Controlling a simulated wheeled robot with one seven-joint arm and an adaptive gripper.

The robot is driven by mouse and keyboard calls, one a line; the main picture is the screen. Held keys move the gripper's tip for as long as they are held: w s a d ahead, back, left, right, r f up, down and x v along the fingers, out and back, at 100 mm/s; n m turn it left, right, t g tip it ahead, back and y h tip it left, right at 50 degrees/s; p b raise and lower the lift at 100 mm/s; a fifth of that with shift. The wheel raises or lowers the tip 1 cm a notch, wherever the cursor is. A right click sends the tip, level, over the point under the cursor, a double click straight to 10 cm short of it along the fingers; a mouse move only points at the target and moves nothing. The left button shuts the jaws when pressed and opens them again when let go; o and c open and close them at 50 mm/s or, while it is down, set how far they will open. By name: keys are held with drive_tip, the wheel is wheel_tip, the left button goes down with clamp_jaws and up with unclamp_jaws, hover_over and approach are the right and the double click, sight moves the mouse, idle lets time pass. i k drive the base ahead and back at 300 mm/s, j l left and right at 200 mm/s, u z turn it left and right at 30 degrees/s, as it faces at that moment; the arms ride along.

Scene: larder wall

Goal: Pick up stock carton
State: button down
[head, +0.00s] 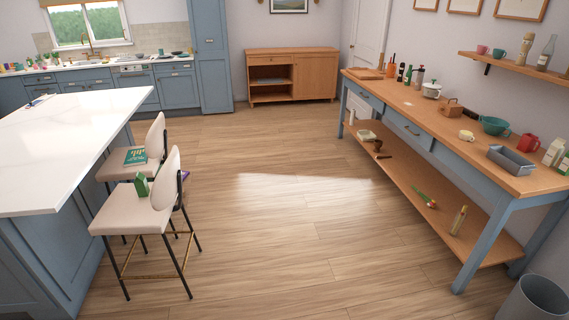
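A small green carton (142,187) stands upright on the cream seat of the nearer stool (137,208), by the white island at the left. Two pale cartons with green also stand at the right end of the long wooden table: one (553,151) is farther back and the other (565,164) is at the picture's edge. Labels are too small to read, so I cannot tell which is the stock carton. My gripper is not in view.
A teal book (135,156) lies on the farther stool. The island (70,130) stands left of the stools. The long table (450,130) holds several kitchen things, with a grey bin (535,298) at its near end. The wooden floor (290,200) between is clear.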

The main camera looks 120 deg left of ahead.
sight(141, 185)
drive_tip(key=u, duration=5.05)
drive_tip(key=i+j, duration=0.2)
drive_tip(key=i, duration=0.3)
drive_tip(key=i+j, duration=0.2)
drive_tip(key=i, duration=0.25)
drive_tip(key=i+j, duration=0.25)
drive_tip(key=i, duration=0.25)
drive_tip(key=i+j+z, duration=0.1)
drive_tip(key=i, duration=0.35)
drive_tip(key=i+j, duration=0.35)
drive_tip(key=i, duration=0.15)
drive_tip(key=i+z, duration=0.1)
drive_tip(key=z, duration=0.4)
drive_tip(key=i+j+z, duration=0.1)
drive_tip(key=z, duration=0.4)
drive_tip(key=j+z, duration=0.15)
drive_tip(key=z, duration=0.35)
drive_tip(key=i+j, duration=0.45)
